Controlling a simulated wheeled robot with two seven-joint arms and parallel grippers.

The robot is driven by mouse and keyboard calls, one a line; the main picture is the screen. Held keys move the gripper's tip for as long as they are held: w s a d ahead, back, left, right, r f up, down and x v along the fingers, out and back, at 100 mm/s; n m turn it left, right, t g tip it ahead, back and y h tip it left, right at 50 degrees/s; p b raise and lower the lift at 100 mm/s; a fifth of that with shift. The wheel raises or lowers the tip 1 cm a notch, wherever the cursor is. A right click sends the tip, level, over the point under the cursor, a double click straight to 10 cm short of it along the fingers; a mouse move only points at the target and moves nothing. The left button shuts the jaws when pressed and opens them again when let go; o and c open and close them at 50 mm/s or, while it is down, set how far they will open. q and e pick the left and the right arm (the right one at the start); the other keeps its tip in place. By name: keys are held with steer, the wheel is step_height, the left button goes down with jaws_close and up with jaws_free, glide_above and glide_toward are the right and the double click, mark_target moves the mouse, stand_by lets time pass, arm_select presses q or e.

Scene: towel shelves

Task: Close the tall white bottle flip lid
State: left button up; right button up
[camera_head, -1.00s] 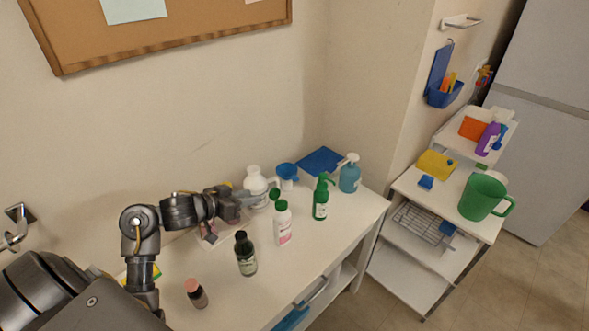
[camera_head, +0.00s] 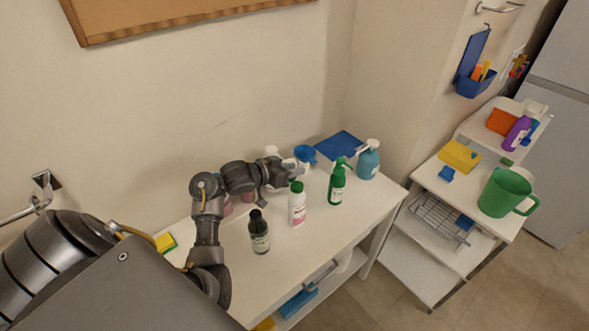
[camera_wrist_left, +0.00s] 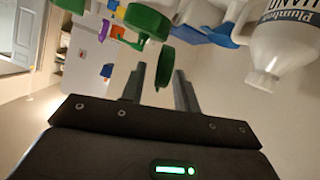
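The tall white bottle (camera_head: 297,212) with a green cap (camera_head: 296,187) stands upright on the white table, with a pink label. In the left wrist view its green cap (camera_wrist_left: 148,19) is at the top, and the round green flip lid (camera_wrist_left: 168,60) stands off it, open at an angle. My left gripper (camera_head: 291,174) is just behind and left of the cap in the head view, hiding the lid. In the left wrist view the left gripper's fingers (camera_wrist_left: 158,72) are apart and empty, with the lid beyond the tips. Whether they touch it, I cannot tell. My right gripper is not in view.
A dark bottle (camera_head: 259,233) stands front left of the white bottle. A white bottle (camera_wrist_left: 283,50) is close on the right in the wrist view. The table front right is clear.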

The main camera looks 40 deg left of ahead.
arm_select(q)
steer(key=shift+w+d+f, duration=0.15)
steer(key=shift+w+f, duration=0.05)
steer(key=shift+w, duration=0.2)
jaws_close()
steer(key=shift+s+d+f+m+y+b, duration=0.1)
steer(key=shift+d+m+y+b, duration=0.25)
steer(key=shift+m+b, duration=0.25)
steer(key=shift+s+d+m+y+b, duration=0.1)
steer(key=shift+d+m+y+b, duration=0.1)
steer(key=shift+m+y+b, duration=0.35)
steer(key=m+b, duration=0.1)
steer(key=y+b, duration=0.1)
steer(key=shift+s+d+m+t+b, duration=0.1)
steer(key=shift+d+m+t+b, duration=0.2)
steer(key=shift+d+m+t, duration=0.1)
steer(key=shift+d+m+b, duration=0.15)
steer(key=shift+m+b, duration=0.2)
steer(key=shift+b, duration=0.25)
